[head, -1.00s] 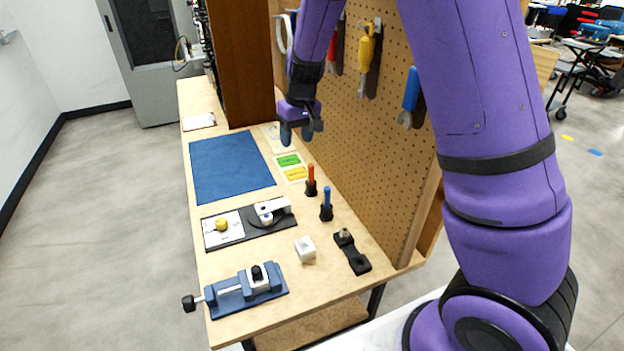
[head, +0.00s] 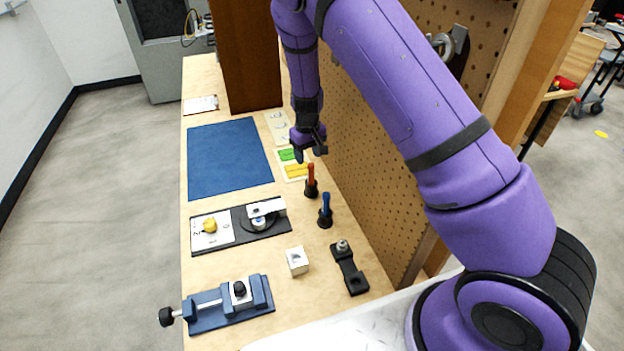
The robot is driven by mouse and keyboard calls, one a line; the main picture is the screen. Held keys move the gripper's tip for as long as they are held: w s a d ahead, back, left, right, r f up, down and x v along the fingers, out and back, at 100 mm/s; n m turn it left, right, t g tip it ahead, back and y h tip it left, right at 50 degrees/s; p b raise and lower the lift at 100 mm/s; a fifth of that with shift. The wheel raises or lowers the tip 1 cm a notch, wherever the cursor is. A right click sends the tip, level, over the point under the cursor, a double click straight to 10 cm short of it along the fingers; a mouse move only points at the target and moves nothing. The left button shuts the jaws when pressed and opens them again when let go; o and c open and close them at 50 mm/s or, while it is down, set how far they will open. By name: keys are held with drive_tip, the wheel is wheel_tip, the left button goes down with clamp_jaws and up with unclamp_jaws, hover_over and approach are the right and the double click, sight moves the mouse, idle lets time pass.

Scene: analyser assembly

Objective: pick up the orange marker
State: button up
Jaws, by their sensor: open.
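The orange marker (head: 311,174) stands upright in a small black holder (head: 311,190) near the pegboard side of the bench. My gripper (head: 309,156) is open, with its fingers pointing down. In the head view it shows just above the marker's top end. I cannot tell from this view how much gap lies between them or whether the fingers line up with the marker. The marker is not between closed fingers.
A blue marker (head: 326,204) stands upright in its own holder just nearer. A white block (head: 297,260), a black part (head: 349,268), a blue vise (head: 229,305) and a black fixture (head: 238,227) lie nearby. The pegboard (head: 365,170) rises close on the right. The blue mat (head: 228,158) is clear.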

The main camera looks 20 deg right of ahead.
sight(311, 164)
drive_tip(key=shift+s+d+f, duration=0.1)
drive_tip(key=shift+s+f, duration=0.05)
drive_tip(key=shift+f, duration=0.8)
drive_tip(key=shift+s+d+f, duration=0.1)
drive_tip(key=shift+f, duration=0.9)
drive_tip(key=shift+s+d+f, duration=0.1)
drive_tip(key=shift+s+f, duration=0.05)
drive_tip(key=shift+f, duration=0.8)
clamp_jaws()
